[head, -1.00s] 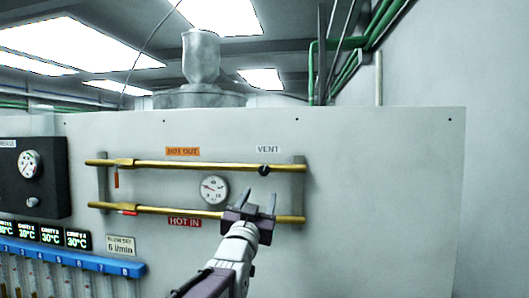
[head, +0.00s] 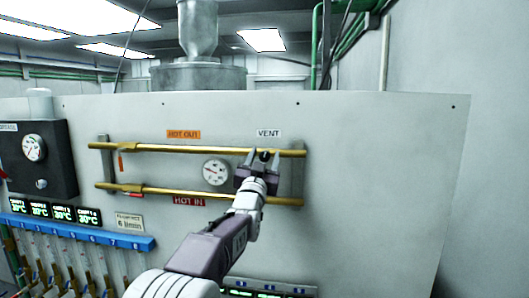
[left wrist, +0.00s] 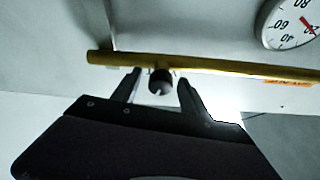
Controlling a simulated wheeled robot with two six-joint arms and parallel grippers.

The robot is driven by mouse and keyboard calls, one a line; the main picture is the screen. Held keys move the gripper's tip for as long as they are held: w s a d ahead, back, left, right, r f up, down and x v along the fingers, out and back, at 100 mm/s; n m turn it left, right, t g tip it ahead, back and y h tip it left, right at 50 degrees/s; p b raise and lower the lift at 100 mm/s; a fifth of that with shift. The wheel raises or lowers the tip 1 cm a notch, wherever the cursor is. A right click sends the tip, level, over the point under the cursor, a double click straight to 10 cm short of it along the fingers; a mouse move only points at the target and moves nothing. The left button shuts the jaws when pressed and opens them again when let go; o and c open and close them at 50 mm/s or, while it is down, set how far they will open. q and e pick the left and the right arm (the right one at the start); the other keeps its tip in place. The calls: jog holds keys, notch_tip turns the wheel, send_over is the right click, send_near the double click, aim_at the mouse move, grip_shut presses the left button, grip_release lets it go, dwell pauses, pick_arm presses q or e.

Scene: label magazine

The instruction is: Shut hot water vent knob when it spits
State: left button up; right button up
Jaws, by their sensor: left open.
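The black vent knob (head: 264,155) sits on the upper brass pipe (head: 220,149) below the VENT label (head: 268,133). In the left wrist view the knob (left wrist: 160,82) hangs below the brass pipe (left wrist: 200,66), between the two fingers. My left gripper (head: 263,155) is open, with its fingertips reaching up on either side of the knob. A gap shows between the knob and each finger, so it is not gripped. I see no steam or water at the knob. My right gripper is not in view.
A dial gauge (head: 215,172) sits between the upper pipe and the lower brass pipe (head: 160,191). A blue manifold (head: 90,236) is lower left. The panel right of the pipes is bare.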

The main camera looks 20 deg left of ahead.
pick_arm(q)
grip_shut()
jog(key=shift+s+f+n+y+b, duration=0.1)
jog(key=shift+f+n+y+b, duration=0.3)
jog(key=shift+n+b, duration=0.6)
jog(key=shift+r+n+y+b, duration=0.15)
jog(key=shift+n+y+b, duration=0.25)
jog(key=shift+n+b, duration=0.1)
jog(key=shift+r+n+g+y, duration=0.2)
jog(key=shift+n+g+y, duration=0.4)
jog(key=shift+n, duration=0.8)
grip_release()
